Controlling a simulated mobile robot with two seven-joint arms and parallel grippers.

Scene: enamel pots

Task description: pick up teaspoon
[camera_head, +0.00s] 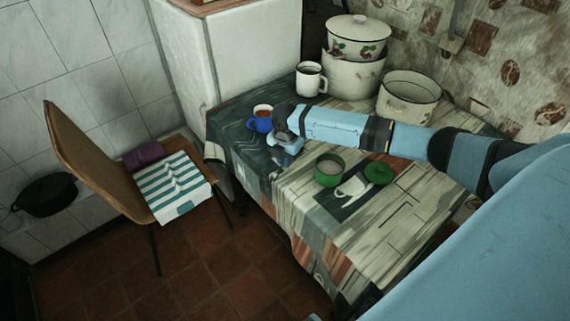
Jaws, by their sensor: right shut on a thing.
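My right gripper (285,158) is low over the dark left part of the table, just right of and in front of the blue mug. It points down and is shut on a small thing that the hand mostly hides. I take this to be the teaspoon, but its shape cannot be made out, nor whether it is clear of the cloth. No other teaspoon shows on the table. The blue mug (259,125) stands upright with reddish-brown liquid in it. My left gripper is not in view.
A chair (85,150) stands left. The table's front is clear.

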